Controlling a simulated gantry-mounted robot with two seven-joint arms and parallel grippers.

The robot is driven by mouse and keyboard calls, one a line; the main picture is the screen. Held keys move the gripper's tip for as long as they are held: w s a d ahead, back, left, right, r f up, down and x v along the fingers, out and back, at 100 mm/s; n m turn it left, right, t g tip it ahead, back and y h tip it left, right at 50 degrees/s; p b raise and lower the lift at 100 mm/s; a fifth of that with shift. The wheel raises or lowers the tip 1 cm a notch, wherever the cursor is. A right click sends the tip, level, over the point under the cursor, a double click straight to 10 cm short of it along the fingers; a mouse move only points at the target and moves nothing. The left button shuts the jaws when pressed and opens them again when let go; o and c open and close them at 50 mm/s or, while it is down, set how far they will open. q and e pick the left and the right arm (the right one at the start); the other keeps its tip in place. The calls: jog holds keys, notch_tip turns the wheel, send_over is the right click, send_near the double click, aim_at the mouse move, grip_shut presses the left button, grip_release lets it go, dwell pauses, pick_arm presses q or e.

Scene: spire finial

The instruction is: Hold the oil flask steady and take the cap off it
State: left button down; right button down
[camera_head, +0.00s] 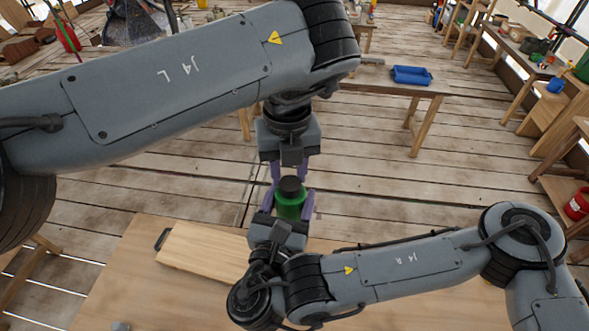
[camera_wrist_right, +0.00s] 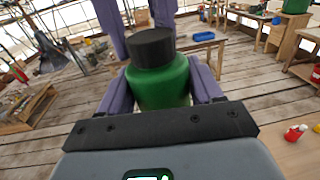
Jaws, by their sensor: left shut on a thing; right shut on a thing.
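The green oil flask (camera_head: 289,206) is upright between the purple fingers of my right gripper (camera_head: 289,201), which is shut on its body. The flask fills the middle of the right wrist view (camera_wrist_right: 160,82). The black cap (camera_head: 290,186) sits on top of the flask; it also shows in the right wrist view (camera_wrist_right: 152,47). I see no gap between cap and flask. The exact finger contact is partly hidden.
A wooden board (camera_head: 203,251) with a dark handle lies on the near table (camera_head: 130,265), left of my right gripper. A blue tray (camera_head: 411,75) is on a bench further back. Shelves with containers stand at the right. Open plank floor lies between.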

pick_arm(q)
jog(key=c, duration=1.9)
grip_release()
jog(key=n, duration=0.3)
jog(key=s+n, duration=0.1)
jog(key=n, duration=0.2)
jog(key=shift+s+d+f, duration=0.1)
jog(key=shift+s+d, duration=0.05)
jog(key=shift+s, duration=0.05)
pick_arm(e)
jog(key=shift+w+d, duration=0.1)
jog(key=shift+w, duration=0.2)
pick_arm(q)
grip_shut()
jog(key=shift+w, duration=0.2)
jog(key=shift+o, duration=0.2)
grip_release()
jog(key=shift+r, duration=0.2)
pick_arm(e)
jog(key=shift+s, duration=0.1)
pick_arm(q)
jog(key=shift+r, duration=0.85)
pick_arm(e)
jog(key=shift+f, duration=0.1)
pick_arm(q)
jog(key=shift+w+a+r, duration=0.1)
jog(key=shift+a+r, duration=0.05)
jog(key=shift+a, duration=0.1)
jog(key=shift+w+a, duration=0.1)
jog(key=shift+r, duration=0.1)
